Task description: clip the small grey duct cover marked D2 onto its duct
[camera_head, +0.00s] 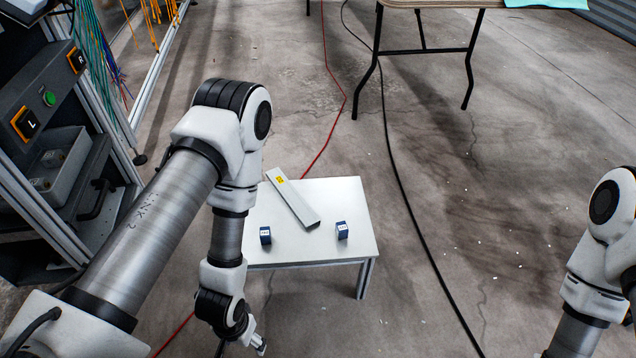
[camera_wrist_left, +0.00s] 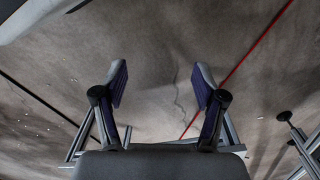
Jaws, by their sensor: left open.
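A long light grey cover-like bar (camera_head: 294,202) with a yellow label lies slanted on a small white table (camera_head: 345,190). The label's marking is too small to read, so I cannot tell whether it is D2. My left gripper (camera_head: 258,345) hangs at the bottom of the head view, in front of the table and apart from the bar. In the left wrist view my left gripper (camera_wrist_left: 160,85) is open, with only bare concrete floor between its fingers. I cannot make out the duct. My right arm shows at the right edge; its gripper is out of view.
Two small blue blocks (camera_head: 265,236) (camera_head: 342,230) stand on the white table. A grey cabinet (camera_head: 60,80) with L and R buttons and hanging cables is at the left. A folding table (camera_head: 430,4) stands behind. Red and black cables cross the otherwise open floor.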

